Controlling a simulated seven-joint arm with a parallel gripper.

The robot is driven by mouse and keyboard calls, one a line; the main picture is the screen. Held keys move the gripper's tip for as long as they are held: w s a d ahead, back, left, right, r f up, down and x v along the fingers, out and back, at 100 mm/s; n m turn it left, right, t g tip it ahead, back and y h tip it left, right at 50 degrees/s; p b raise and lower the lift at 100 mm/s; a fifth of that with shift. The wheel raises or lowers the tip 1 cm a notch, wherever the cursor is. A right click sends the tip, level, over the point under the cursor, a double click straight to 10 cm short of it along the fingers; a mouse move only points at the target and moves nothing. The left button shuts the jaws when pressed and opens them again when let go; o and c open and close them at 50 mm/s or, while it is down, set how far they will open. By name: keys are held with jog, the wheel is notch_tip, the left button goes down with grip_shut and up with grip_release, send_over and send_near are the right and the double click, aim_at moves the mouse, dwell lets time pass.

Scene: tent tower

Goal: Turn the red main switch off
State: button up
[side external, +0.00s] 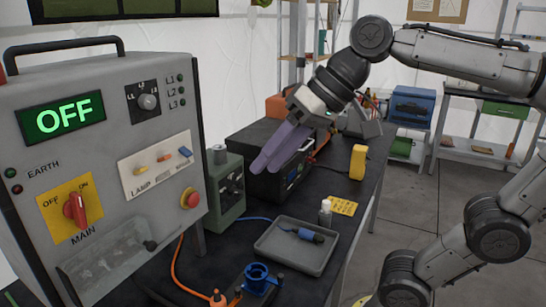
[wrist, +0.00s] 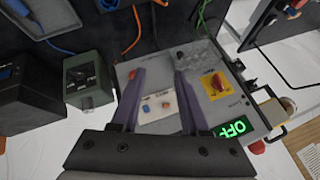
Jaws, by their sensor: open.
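The red main switch (side external: 75,210) is a rotary knob on a yellow plate (side external: 60,225) marked OFF and ON, low on the grey control panel (side external: 125,90). The panel's green display (side external: 61,116) reads OFF. I cannot tell exactly which mark the knob points at. In the wrist view the red switch (wrist: 217,83) lies to the right of my fingers. My gripper (side external: 266,167) has purple fingers and is open and empty, in the air to the right of the panel, apart from the switch. Its fingers spread apart in the wrist view (wrist: 158,74).
A green box (side external: 226,185) with dials stands right of the panel. A grey tray (side external: 297,246) with a blue-and-black tool, a blue clamp-like part (side external: 257,278) and a yellow device (side external: 358,162) are on the dark table. A red button (side external: 190,198) juts from the panel.

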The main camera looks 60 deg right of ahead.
dwell(0.4)
jog(key=w+a+r+g+h, duration=0.1)
jog(key=w+a+r+h, duration=0.15)
jog(key=w+r, duration=0.85)
jog(key=n+g, duration=0.1)
jog(key=n, duration=0.1)
send_over(80, 199)
jog(key=s+d, duration=0.1)
jog(key=s, duration=0.4)
notch_tip(80, 199, down, 2)
jog(key=shift+y, duration=0.35)
jog(key=x, duration=1.3)
jog(key=shift+d+f, duration=0.2)
jog(key=shift+f, duration=0.2)
